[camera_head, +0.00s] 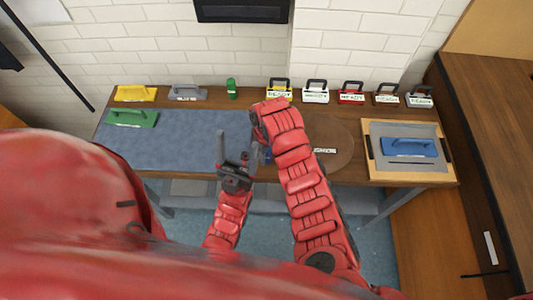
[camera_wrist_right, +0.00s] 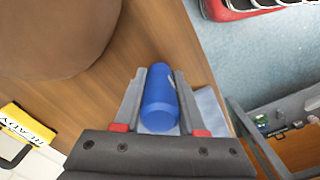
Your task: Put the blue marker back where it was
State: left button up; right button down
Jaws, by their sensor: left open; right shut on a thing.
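In the right wrist view a blue cylinder (camera_wrist_right: 160,101), which looks like the blue marker, lies between the fingers of my right gripper (camera_wrist_right: 158,78), shut on it. In the head view only a small bit of blue shows beside the right arm, which hides most of that gripper. My left gripper (camera_head: 237,145) is open and empty over the front of the blue-grey mat (camera_head: 185,140), left of the right arm. A blue handled block (camera_head: 409,147) sits on the tray (camera_head: 440,174) at the right of the table.
A green cylinder (camera_head: 232,89) stands at the back. Yellow (camera_head: 136,94), grey (camera_head: 188,93) and green (camera_head: 131,117) handled blocks are at the left. Several READY signs (camera_head: 316,92) line the back right. A round brown disc (camera_head: 338,135) lies right of the right arm.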

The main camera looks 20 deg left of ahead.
jog(key=shift+f, duration=0.15)
jog(key=c, duration=0.9)
grip_release()
jog(key=shift+f, duration=0.1)
jog(key=o, duration=0.4)
